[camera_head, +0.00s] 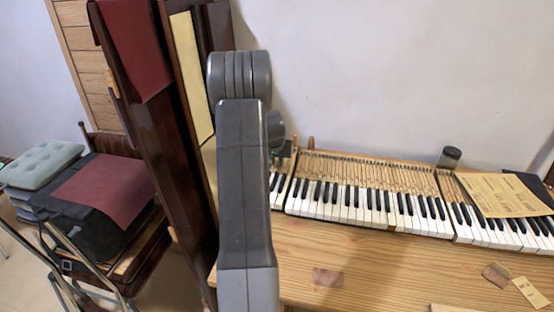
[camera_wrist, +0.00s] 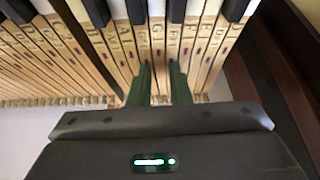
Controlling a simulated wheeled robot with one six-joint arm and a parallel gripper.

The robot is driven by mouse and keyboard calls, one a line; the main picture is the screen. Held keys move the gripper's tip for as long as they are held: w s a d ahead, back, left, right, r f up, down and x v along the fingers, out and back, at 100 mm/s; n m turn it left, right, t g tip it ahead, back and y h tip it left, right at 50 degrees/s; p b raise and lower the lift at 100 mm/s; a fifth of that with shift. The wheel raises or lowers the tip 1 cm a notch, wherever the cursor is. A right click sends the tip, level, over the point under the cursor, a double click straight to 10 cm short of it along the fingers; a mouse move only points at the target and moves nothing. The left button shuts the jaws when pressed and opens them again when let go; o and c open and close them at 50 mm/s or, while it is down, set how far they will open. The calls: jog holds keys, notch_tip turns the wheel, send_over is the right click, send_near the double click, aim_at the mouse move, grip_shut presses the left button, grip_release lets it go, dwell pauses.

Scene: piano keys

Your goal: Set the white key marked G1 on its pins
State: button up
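In the wrist view, my gripper (camera_wrist: 162,75) points at the lettered wooden rear parts of the piano keys. Its two green fingers stand apart, with a narrow strip of key wood marked with a G (camera_wrist: 158,32) between them. I cannot tell whether the fingers touch that key or only hover over it. The number after the letter is too small to read, so I cannot be sure it is G1. The keyboard (camera_head: 372,203) lies on a wooden bench.
The bench top (camera_head: 400,262) is mostly clear in front of the keys. A paper sheet (camera_head: 503,195) lies over the right-hand keys. A dark jar (camera_head: 449,157) stands behind them. A tall dark wooden panel (camera_head: 178,150) rises left of my arm. Small tags (camera_head: 530,292) lie front right.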

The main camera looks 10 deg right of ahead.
jog(key=shift+r, duration=0.15)
jog(key=shift+r+p, duration=0.55)
jog(key=shift+r, duration=0.45)
jog(key=o, duration=0.6)
jog(key=shift+c, duration=0.2)
jog(key=shift+r, duration=0.1)
jog(key=shift+r+p, duration=1.35)
jog(key=shift+r, duration=1.05)
